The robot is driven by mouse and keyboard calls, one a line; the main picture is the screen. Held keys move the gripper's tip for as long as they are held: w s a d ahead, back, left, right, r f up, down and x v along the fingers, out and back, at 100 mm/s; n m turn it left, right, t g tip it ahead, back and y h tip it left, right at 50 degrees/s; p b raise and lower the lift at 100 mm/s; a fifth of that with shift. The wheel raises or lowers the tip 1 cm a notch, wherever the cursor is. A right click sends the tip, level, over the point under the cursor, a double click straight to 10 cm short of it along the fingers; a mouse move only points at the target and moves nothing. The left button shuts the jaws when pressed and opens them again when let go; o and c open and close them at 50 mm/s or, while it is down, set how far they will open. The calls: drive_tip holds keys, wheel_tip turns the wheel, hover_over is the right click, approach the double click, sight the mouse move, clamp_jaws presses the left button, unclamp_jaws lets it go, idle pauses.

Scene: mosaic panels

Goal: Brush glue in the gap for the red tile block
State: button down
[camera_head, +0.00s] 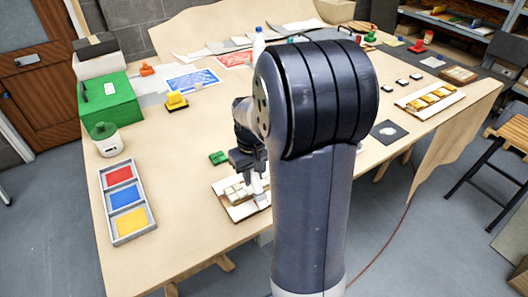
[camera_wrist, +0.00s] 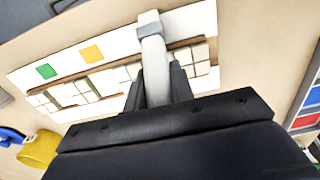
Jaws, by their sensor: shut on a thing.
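My gripper (camera_wrist: 155,72) is shut on a pale brush-like tool (camera_wrist: 149,31) with a grey band. In the wrist view, its outer end overlaps the mosaic panel (camera_wrist: 203,24); whether it touches cannot be told. The panel has a white strip with a green square (camera_wrist: 46,71) and a yellow square (camera_wrist: 92,54), beside a row of cream tiles (camera_wrist: 103,82) with brown gaps. The tool and fingers hide part of the strip and row. No red square shows there. In the head view, my gripper (camera_head: 255,182) is over the panel (camera_head: 229,200), partly behind my arm.
A grey tray (camera_head: 105,211) with red, blue and yellow sections lies left of the panel. A green block (camera_head: 218,157) lies just behind the panel. A green box (camera_head: 108,103) and a white pot (camera_head: 107,141) stand at the back left. Table between tray and panel is clear.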

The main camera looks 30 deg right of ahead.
drive_tip(key=r+p, duration=0.1)
drive_tip(key=r, duration=0.1)
drive_tip(key=r+p, duration=0.1)
drive_tip(key=r, duration=0.1)
drive_tip(key=r+p, duration=0.1)
drive_tip(key=r, duration=0.1)
drive_tip(key=shift+s+r, duration=0.15)
drive_tip(key=shift+s, duration=0.15)
wheel_tip(320, 180, up, 4)
drive_tip(key=p, duration=0.3)
drive_tip(key=shift+f, duration=0.25)
drive_tip(key=shift+f, duration=0.1)
